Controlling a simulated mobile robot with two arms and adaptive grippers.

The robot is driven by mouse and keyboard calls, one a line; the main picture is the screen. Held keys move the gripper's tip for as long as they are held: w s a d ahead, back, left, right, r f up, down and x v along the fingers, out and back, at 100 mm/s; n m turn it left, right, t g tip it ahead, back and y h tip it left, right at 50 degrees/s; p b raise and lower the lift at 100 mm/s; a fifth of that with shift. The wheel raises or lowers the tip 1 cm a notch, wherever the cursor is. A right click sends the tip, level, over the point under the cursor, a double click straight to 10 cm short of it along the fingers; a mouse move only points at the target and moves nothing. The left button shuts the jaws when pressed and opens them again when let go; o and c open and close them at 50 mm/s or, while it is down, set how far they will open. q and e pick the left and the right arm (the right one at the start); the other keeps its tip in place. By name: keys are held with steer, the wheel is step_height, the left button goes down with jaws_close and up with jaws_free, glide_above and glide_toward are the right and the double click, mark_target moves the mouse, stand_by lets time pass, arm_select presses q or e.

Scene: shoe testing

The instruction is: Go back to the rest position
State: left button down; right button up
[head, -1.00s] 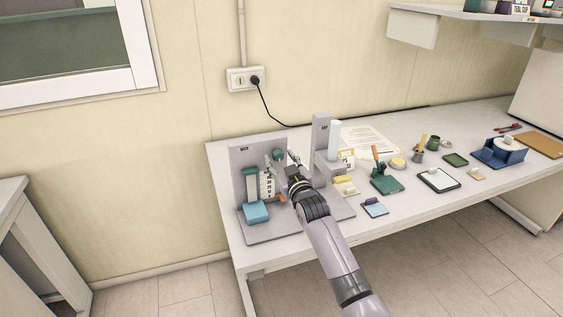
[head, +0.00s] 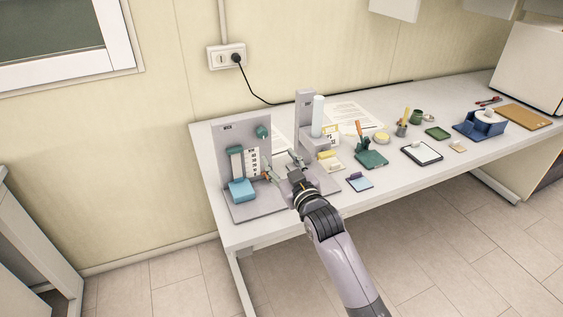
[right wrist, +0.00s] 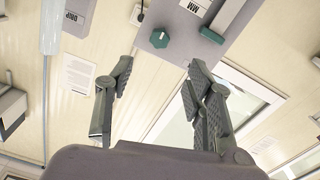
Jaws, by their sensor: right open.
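My right gripper (head: 283,167) is over the front of the bench, in front of a grey test stand (head: 230,143). The right wrist view shows its two fingers spread apart with nothing between them (right wrist: 160,80). The stand has a teal knob (head: 262,132), which also shows in the right wrist view (right wrist: 159,38), and a light blue block (head: 242,190) low on its left. The gripper is apart from the knob. My forearm hides part of the bench's front edge. My left gripper is in neither view.
A second grey stand (head: 304,105) with a pale cylinder (head: 318,115) is just behind and right of the gripper. The floor in front of the bench is clear.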

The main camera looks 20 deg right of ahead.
stand_by(0.4)
steer(key=s+a+f+g, duration=0.2)
steer(key=s+f+g, duration=0.4)
steer(key=s+f, duration=0.75)
steer(key=s+f+m+g, duration=0.1)
steer(key=s+f+g, duration=0.25)
steer(key=s, duration=0.95)
steer(key=s+f+g, duration=0.3)
steer(key=s+g, duration=0.2)
steer(key=s, duration=0.8)
step_height(320, 180, down, 27)
steer(key=g+b, duration=0.1)
steer(key=b, duration=0.1)
steer(key=s+d+f+g+b, duration=0.1)
steer(key=s+d+f, duration=0.1)
steer(key=s+f, duration=1.5)
steer(key=shift+s+d+f+h, duration=0.15)
steer(key=shift+d+f+h, duration=0.15)
steer(key=shift+f, duration=0.45)
